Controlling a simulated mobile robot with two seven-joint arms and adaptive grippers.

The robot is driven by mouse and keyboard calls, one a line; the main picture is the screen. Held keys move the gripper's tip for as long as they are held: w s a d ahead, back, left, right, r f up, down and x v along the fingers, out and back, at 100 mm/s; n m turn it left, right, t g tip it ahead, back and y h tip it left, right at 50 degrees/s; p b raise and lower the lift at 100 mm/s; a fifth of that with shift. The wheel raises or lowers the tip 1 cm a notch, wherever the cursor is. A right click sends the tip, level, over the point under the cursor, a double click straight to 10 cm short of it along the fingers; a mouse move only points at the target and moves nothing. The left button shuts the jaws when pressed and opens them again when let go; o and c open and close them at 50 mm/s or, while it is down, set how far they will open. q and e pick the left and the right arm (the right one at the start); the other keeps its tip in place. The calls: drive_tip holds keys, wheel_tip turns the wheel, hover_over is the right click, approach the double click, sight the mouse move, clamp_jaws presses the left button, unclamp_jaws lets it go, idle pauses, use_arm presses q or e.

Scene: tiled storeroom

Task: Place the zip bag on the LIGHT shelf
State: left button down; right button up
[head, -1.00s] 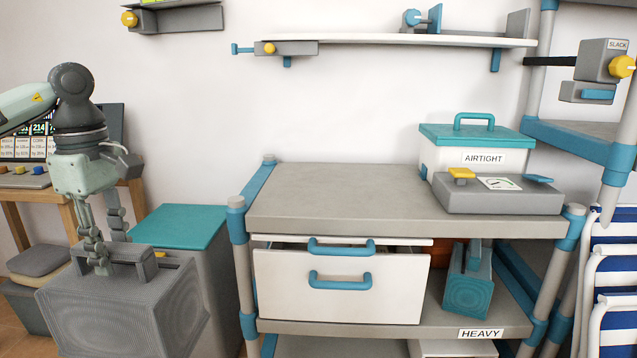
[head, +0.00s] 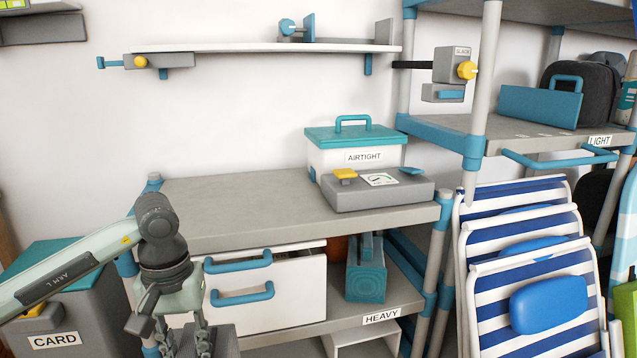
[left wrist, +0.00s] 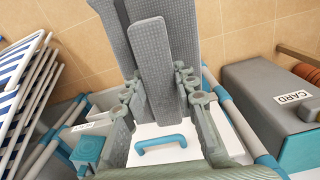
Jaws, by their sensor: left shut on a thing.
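The zip bag is a grey, textured, boxy bag with a raised handle. In the head view only a top part of the zip bag (head: 226,343) shows at the bottom edge. My left gripper (head: 190,342) is shut on its handle, in front of the white drawer. In the left wrist view the grey bag (left wrist: 155,85) fills the space between and beyond the fingers. The LIGHT shelf (head: 490,128) is at the upper right, with its label on the front edge. My right gripper is not in view.
On the LIGHT shelf stand a teal case (head: 540,105) and a dark backpack (head: 590,88); its left end is bare. A blue rail (head: 555,160) runs along its front. Striped folding chairs (head: 525,260) stand below. The HEAVY rack (head: 250,205) is in front.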

use_arm(q)
drive_tip(key=shift+w+d+m, duration=0.15)
drive_tip(key=shift+d+m, duration=0.45)
drive_tip(key=shift+d, duration=0.3)
drive_tip(key=shift+w+d+m, duration=0.15)
drive_tip(key=shift+d+m, duration=0.45)
drive_tip(key=shift+d, duration=0.25)
